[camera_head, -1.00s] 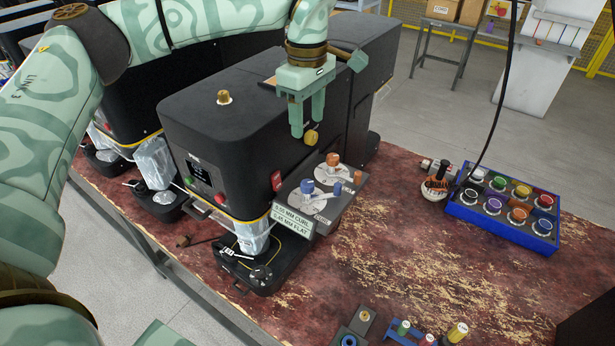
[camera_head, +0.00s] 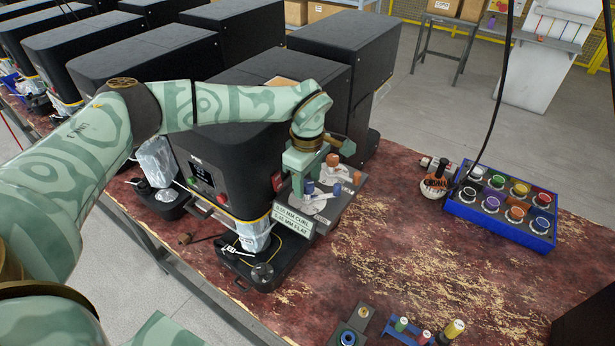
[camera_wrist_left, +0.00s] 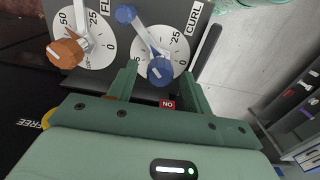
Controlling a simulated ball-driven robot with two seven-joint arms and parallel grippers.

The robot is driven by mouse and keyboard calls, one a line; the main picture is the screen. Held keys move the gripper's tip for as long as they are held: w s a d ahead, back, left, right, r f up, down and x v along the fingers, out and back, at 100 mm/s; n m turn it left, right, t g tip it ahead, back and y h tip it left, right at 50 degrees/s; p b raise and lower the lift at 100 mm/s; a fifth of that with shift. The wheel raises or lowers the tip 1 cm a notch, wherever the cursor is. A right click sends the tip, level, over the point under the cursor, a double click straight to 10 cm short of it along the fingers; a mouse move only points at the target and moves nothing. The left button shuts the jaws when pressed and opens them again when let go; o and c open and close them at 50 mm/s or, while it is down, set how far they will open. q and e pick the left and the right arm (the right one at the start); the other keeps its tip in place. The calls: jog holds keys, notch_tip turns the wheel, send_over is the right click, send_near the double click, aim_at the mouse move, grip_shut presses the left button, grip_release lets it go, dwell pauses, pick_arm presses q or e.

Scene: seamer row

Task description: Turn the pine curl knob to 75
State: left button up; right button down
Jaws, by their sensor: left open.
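The curl dial (camera_wrist_left: 180,50) is a white disc marked CURL, with 0 and 25 readable, on a grey panel beside the black seamer. Its blue knob (camera_wrist_left: 160,71) also shows in the head view (camera_head: 309,187). A blue-ended lever (camera_wrist_left: 126,14) lies across the dial. I cannot read the knob's setting. My left gripper (camera_head: 308,180) is open above the panel. In the wrist view its fingers (camera_wrist_left: 160,82) straddle the blue knob from below; contact cannot be told. The neighbouring dial has an orange knob (camera_wrist_left: 65,53). My right gripper is not in view.
A placard (camera_head: 292,219) reading CURL and FLAT hangs at the panel's front. Black seamers (camera_head: 228,160) stand behind and left. A blue tray of coloured discs (camera_head: 500,222) is at right. The red worn bench is clear between the panel and the tray.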

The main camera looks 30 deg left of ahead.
pick_arm(q)
jog(key=c, duration=1)
jog(key=shift+n, duration=0.3)
jog(key=n, duration=0.2)
jog(key=shift+n, duration=0.3)
jog(key=n+p, duration=0.1)
jog(key=n, duration=0.2)
jog(key=shift+n, duration=0.3)
jog(key=n, duration=0.3)
jog(key=shift+n, duration=1.7)
jog(key=shift+r, duration=0.1)
